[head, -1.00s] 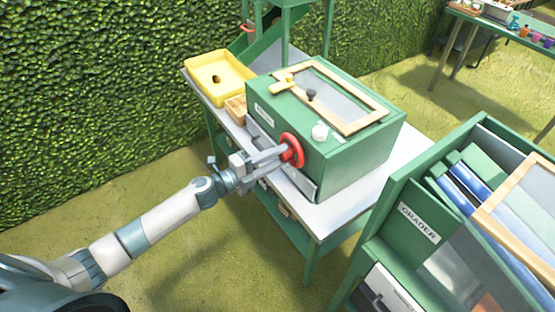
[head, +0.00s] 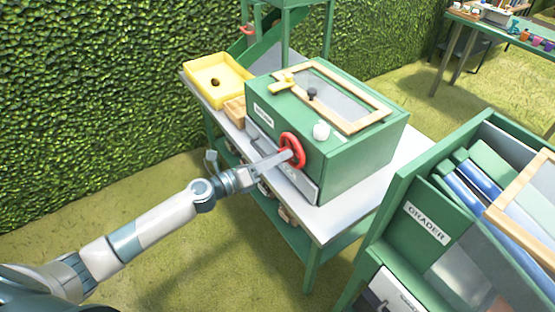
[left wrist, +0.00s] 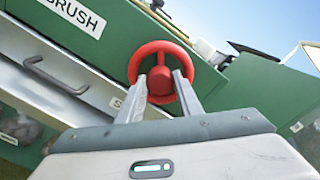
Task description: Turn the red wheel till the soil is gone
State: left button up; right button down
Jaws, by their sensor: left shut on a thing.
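The red wheel (head: 292,150) is on the front face of a green box machine (head: 355,160) that stands on a metal-topped table. It also shows in the left wrist view (left wrist: 161,52), where a label reading "BRUSH" (left wrist: 75,12) is up and left of it. My left gripper (head: 285,155) is at the wheel, its two fingers (left wrist: 160,85) reaching into the ring and shut on its middle part. The wrist is rolled relative to the machine. The inside of the machine is hard to see through its lid window, and no soil can be made out. My right gripper is not in view.
A yellow tray (head: 213,98) with a small brown thing in it and a small wooden box (head: 236,108) stand left of the machine. A green cabinet labelled "GRADER" (head: 427,223) is close at the right. A hedge (head: 90,80) runs behind.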

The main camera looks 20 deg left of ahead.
pick_arm(q)
jog(key=shift+f+m, duration=0.15)
jog(key=shift+m, duration=0.35)
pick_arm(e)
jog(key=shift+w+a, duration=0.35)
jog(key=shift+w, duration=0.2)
pick_arm(q)
jog(key=shift+d, duration=0.1)
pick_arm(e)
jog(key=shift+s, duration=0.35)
pick_arm(q)
jog(key=o, duration=1)
jog(key=shift+o, duration=0.2)
jog(key=shift+s, duration=0.1)
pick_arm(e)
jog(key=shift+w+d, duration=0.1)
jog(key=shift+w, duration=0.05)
pick_arm(q)
jog(key=b+v, duration=0.6)
jog(key=v, duration=1.1)
jog(key=shift+s, duration=0.2)
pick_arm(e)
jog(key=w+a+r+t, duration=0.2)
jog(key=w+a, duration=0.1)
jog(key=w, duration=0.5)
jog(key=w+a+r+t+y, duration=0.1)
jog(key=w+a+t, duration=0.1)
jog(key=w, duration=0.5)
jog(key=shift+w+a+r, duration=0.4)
